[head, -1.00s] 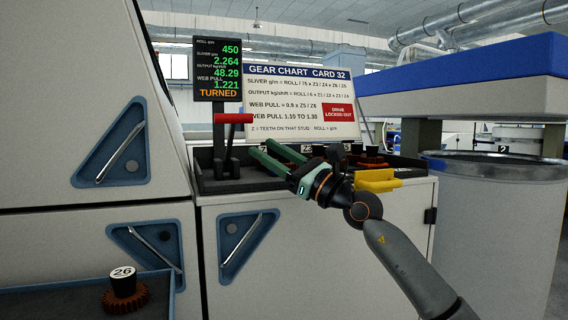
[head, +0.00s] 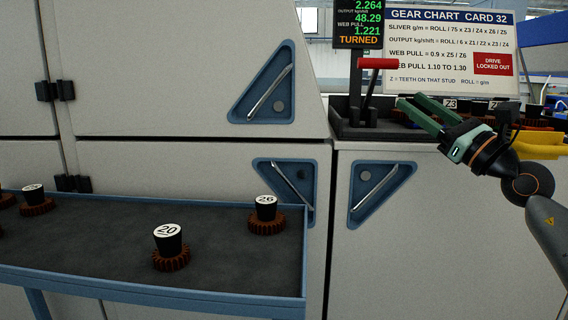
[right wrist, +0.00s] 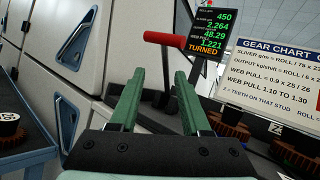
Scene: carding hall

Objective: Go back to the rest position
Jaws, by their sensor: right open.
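My right gripper (head: 418,112) is open and empty, with green fingers, in front of the dark gear tray (head: 345,128) on top of the machine. In the right wrist view its two fingers (right wrist: 158,90) stand apart with nothing between them. A lever with a red handle (head: 378,63) rises from the tray, beyond the fingers; its red handle (right wrist: 163,39) also shows in the wrist view. My left gripper is not in view.
A blue cart (head: 110,205) at lower left holds gears with black caps, among them 20 (head: 170,250) and 26 (head: 266,215). The gear chart card (head: 450,50) and the display (head: 358,25) stand behind the tray. A yellow object (head: 540,145) is at right.

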